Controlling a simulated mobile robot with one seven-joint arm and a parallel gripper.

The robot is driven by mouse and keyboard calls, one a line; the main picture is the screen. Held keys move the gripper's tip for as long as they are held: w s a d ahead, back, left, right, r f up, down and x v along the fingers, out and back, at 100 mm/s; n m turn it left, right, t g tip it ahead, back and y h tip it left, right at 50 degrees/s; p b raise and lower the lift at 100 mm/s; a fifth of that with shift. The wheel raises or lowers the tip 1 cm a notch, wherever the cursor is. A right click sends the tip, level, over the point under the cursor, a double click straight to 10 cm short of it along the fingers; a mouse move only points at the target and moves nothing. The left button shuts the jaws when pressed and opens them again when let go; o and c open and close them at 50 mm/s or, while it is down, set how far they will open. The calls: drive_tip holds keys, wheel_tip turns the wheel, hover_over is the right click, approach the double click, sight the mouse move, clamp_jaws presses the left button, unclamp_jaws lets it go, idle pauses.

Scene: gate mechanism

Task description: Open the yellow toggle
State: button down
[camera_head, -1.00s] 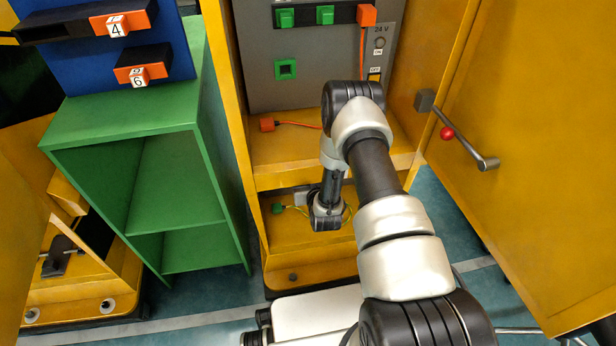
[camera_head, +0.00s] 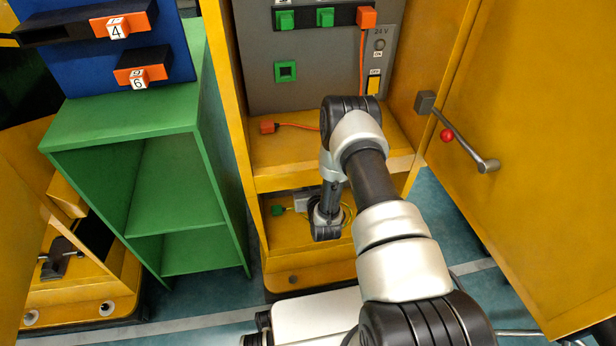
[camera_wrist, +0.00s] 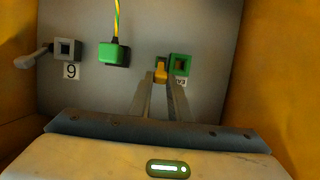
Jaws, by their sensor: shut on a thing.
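In the wrist view, a small yellow toggle (camera_wrist: 161,69) is on the grey back wall, just left of a green square socket (camera_wrist: 181,65). My gripper (camera_wrist: 162,80) reaches to it with its two fingers on either side, shut on it. The toggle's base is partly hidden by the fingers. In the head view my gripper is hidden behind my wrist, which is in the lower compartment of the yellow cabinet (camera_head: 290,272). Another yellow switch (camera_head: 374,86) shows on the 24 V panel, below the OFF label.
In the wrist view, a green plug (camera_wrist: 115,54) with a yellow-green cable and a grey socket (camera_wrist: 67,49) marked 9 are to the left. The compartment's walls are close on both sides. The open cabinet door (camera_head: 540,170) with its handle (camera_head: 470,150) stands at the right.

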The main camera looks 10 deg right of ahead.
drive_tip(key=shift+s+f+t, duration=0.2)
drive_tip(key=shift+f+t, duration=0.5)
drive_tip(key=shift+t, duration=0.35)
drive_tip(key=shift+s+f+t, duration=0.15)
drive_tip(key=shift+f+t, duration=0.5)
drive_tip(key=shift+t, duration=0.35)
drive_tip(key=shift+s+f+t, duration=0.2)
drive_tip(key=shift+f+t, duration=0.5)
drive_tip(key=shift+t, duration=0.35)
drive_tip(key=c, duration=1.6)
unclamp_jaws()
drive_tip(key=shift+c, duration=0.2)
